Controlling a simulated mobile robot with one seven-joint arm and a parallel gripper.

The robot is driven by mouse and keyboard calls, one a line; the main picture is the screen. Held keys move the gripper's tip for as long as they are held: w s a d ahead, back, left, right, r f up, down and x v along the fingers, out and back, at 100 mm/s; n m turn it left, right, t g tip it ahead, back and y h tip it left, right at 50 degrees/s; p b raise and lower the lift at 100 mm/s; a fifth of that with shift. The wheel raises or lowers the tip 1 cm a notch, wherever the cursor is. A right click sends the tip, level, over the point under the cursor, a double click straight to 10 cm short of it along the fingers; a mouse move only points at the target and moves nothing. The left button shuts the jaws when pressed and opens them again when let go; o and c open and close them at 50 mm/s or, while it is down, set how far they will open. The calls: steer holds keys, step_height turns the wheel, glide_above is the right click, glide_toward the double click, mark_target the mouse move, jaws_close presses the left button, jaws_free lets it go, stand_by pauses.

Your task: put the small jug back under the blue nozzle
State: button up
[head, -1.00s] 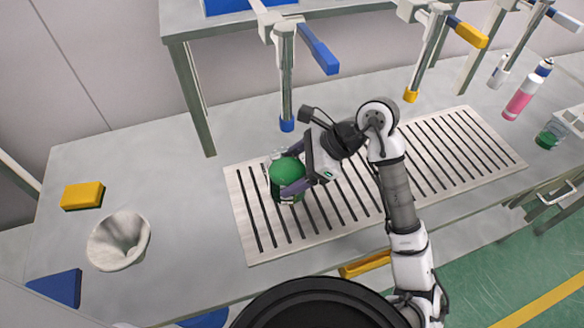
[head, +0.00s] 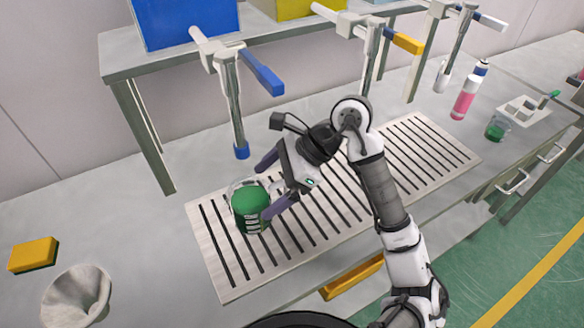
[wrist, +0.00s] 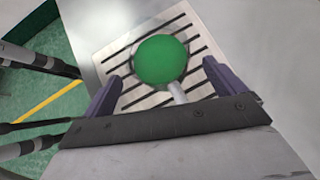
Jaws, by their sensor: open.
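The small jug (head: 250,208), clear with green contents and pale marks, stands upright on the slotted grate near its left end. The blue nozzle (head: 241,150) hangs above and behind it at the lower end of a grey pipe; from this angle I cannot tell whether the jug is directly under it. My gripper (head: 267,187) is open, just right of the jug, with its purple fingers apart. In the wrist view the jug's round green top (wrist: 160,60) lies ahead of and between the fingers, its pale handle (wrist: 177,93) pointing towards the palm.
The grate (head: 222,285) is otherwise clear. A yellow sponge (head: 33,254) and a grey funnel (head: 76,297) are at the left. A pink spray can (head: 466,95) and a small green beaker (head: 497,127) stand at the right. A blue tank (head: 185,22) sits on the shelf.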

steer(key=b+v, duration=0.2)
steer(key=v, duration=0.5)
steer(key=shift+d+r, duration=0.2)
steer(key=shift+f, duration=0.1)
stand_by(2.2)
